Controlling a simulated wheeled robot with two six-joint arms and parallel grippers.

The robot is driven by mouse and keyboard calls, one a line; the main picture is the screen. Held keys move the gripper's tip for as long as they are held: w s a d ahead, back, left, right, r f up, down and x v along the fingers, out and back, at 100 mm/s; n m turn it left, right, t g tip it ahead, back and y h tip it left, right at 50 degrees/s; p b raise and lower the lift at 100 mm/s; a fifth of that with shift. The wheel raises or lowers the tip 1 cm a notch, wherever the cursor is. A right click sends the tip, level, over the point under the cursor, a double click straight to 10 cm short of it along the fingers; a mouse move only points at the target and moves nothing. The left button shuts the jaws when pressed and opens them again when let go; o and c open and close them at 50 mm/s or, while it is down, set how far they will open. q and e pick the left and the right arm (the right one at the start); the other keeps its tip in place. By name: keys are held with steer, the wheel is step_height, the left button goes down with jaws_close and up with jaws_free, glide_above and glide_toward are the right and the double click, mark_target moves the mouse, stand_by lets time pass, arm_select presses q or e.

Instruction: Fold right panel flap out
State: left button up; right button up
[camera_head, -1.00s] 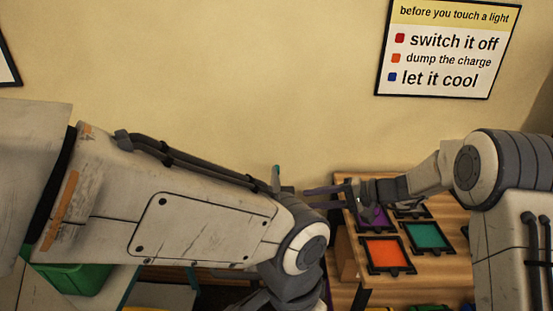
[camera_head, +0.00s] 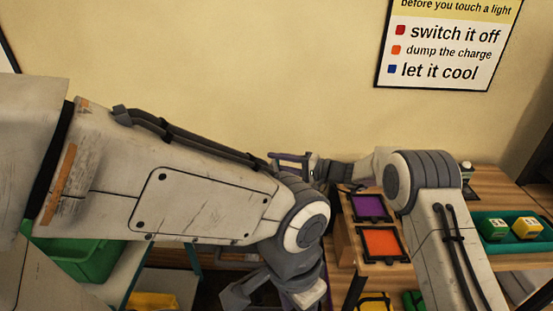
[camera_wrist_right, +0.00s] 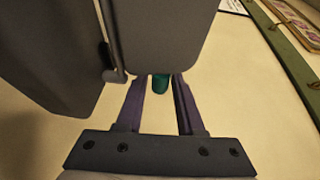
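In the right wrist view, two dark grey panels fill the upper left, a wide one (camera_wrist_right: 165,35) and one beside it (camera_wrist_right: 45,50), with a small hinge or latch between them. A teal tab (camera_wrist_right: 160,82) shows at the wide panel's lower edge. My right gripper (camera_wrist_right: 161,85) has its purple fingers apart on either side of the tab; I cannot tell whether they touch it. In the head view my right gripper (camera_head: 277,161) points left, just above my left arm, which hides the panels. My left gripper (camera_head: 270,290) hangs low, partly hidden by its wrist.
A wooden table stands at the right with a framed purple gel (camera_head: 370,208) and a framed orange gel (camera_head: 382,243). A teal tray (camera_head: 525,243) with yellow and green blocks is farther right. A green bin (camera_head: 85,257) is at lower left. A wall sign (camera_head: 448,50) hangs above.

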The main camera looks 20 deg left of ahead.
steer(key=shift+a, duration=0.25)
steer(key=shift+c, duration=0.4)
jaws_close()
steer(key=shift+f, duration=0.1)
stand_by(0.8)
